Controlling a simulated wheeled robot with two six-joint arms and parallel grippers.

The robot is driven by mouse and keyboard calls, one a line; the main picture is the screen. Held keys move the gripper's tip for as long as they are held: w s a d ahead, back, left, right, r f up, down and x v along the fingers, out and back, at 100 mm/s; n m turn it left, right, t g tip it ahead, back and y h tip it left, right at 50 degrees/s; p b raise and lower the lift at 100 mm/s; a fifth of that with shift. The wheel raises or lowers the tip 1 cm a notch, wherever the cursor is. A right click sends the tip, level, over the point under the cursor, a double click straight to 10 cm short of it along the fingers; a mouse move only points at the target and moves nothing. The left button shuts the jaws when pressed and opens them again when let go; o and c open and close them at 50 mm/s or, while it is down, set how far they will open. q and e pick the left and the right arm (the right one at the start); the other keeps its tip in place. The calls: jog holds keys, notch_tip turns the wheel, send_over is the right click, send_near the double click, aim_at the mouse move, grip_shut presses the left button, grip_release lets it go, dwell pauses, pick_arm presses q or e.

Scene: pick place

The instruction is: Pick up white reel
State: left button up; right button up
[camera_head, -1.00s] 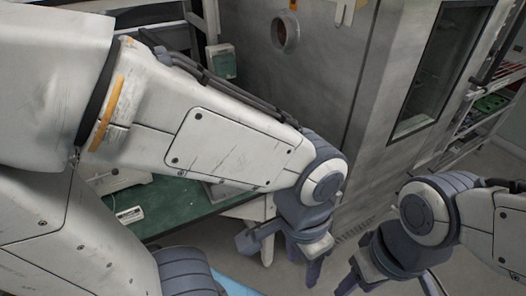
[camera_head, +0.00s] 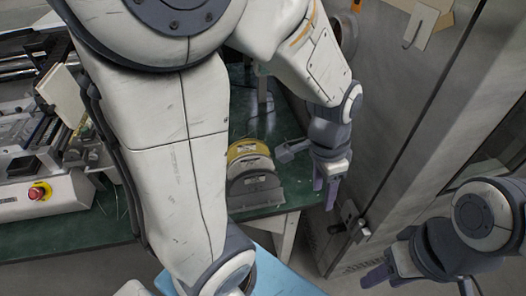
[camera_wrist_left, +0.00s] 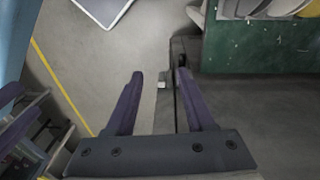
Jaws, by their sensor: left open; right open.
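The white reel (camera_head: 250,165) stands on the green table, between a yellow reel (camera_head: 246,148) and a grey reel (camera_head: 256,188) in the head view. Part of the row is hidden behind my left arm. The left gripper (camera_head: 326,193) is open and empty, to the right of the reels and just past the table edge. In the left wrist view its fingers (camera_wrist_left: 160,76) are spread over floor, and cut-off reels show at the top right; I cannot tell which is white there. The right gripper (camera_head: 420,284) is open and empty at the lower right, away from the reels.
The green table (camera_head: 90,232) carries a machine with a red button (camera_head: 39,191) on the left. A grey cabinet (camera_head: 400,150) stands close to the right of my left gripper. A light blue surface (camera_head: 285,272) shows at the bottom. Floor lies between table and cabinet.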

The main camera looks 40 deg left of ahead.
pick_arm(q)
jog(key=w+a+p, duration=0.2)
jog(key=w+a, duration=0.3)
jog(key=a, duration=0.5)
jog(key=p, duration=0.2)
send_over(250, 160)
notch_tip(250, 160, down, 2)
jog(key=shift+t, duration=0.3)
jog(key=f, duration=0.4)
jog(key=shift+w+f, duration=0.2)
jog(key=shift+f, duration=0.1)
jog(key=shift+w+a+f+p, duration=0.1)
jog(key=shift+f+p, duration=0.1)
jog(key=shift+f, duration=1.4)
jog(key=shift+w+f+p, duration=0.1)
jog(key=shift+f+p, duration=0.05)
jog(key=shift+f, duration=1.4)
grip_shut()
pick_arm(e)
notch_tip(250, 160, up, 6)
jog(key=shift+a+f, duration=0.1)
jog(key=shift+a, duration=0.05)
